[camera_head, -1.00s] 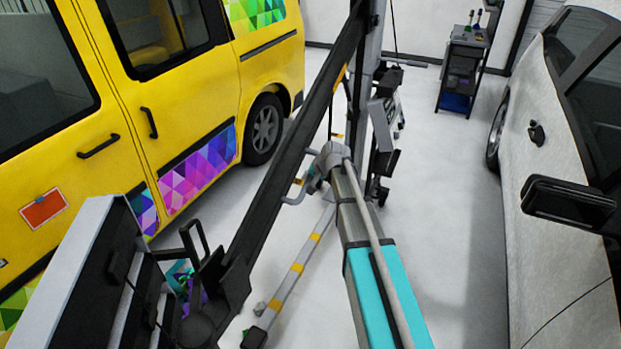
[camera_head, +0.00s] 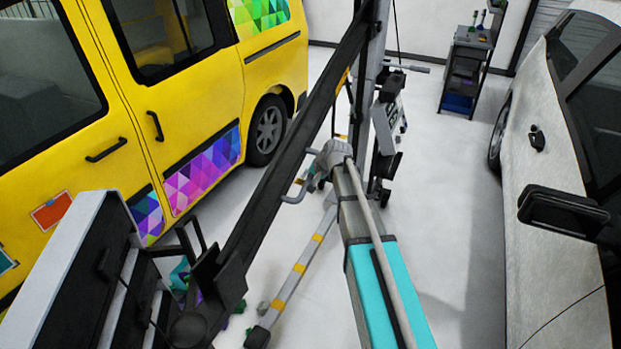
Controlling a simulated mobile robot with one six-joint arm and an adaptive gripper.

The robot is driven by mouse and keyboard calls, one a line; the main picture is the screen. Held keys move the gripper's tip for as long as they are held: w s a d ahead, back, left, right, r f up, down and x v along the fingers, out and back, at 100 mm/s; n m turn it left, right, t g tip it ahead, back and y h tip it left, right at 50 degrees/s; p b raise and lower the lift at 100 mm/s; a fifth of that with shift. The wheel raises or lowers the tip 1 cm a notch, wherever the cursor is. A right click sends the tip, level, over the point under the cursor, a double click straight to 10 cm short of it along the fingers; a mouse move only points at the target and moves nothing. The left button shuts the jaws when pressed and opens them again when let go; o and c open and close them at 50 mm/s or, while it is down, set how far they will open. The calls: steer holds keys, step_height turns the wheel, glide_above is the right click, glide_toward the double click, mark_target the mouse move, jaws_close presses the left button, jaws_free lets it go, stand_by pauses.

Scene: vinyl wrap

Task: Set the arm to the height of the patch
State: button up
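The yellow van stands at the left with an orange-red rectangular patch (camera_head: 51,211), edged in white, on its door below the handle. A teal patch (camera_head: 6,262) shows partly at the left picture edge. Black jointed parts, which look like my gripper (camera_head: 194,247), are at the lower left, to the right of the orange patch and lower in the picture. Whether its fingers are open or shut is unclear. A long black beam (camera_head: 290,150) runs from there up to the upright column. I cannot tell their true height against the patch.
A grey-topped black box (camera_head: 75,265) covers the lower left of the van. A grey and turquoise beam (camera_head: 385,290) fills the lower middle. A white car (camera_head: 560,180) stands right, a black cart (camera_head: 466,70) behind. Pale floor (camera_head: 450,200) is free between.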

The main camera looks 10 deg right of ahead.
steer(key=shift+o, duration=1.1)
steer(key=shift+f, duration=0.1)
steer(key=shift+w+d+f+b, duration=0.8)
steer(key=shift+w+f+b, duration=0.2)
steer(key=shift+f+b, duration=2)
steer(key=s+a+p+v, duration=0.1)
steer(key=p+v, duration=1.1)
steer(key=v, duration=0.3)
steer(key=s+a+f+n+g+h+b, duration=0.2)
steer(key=s+f, duration=0.2)
steer(key=s, duration=0.7)
steer(key=s+a+f+n+g+h+b, duration=0.2)
steer(key=s+f, duration=0.3)
steer(key=s, duration=0.6)
steer(key=shift+s+a+n+g+b, duration=0.25)
steer(key=shift+a+n+g+b, duration=0.35)
steer(key=shift+a+g+b, duration=0.1)
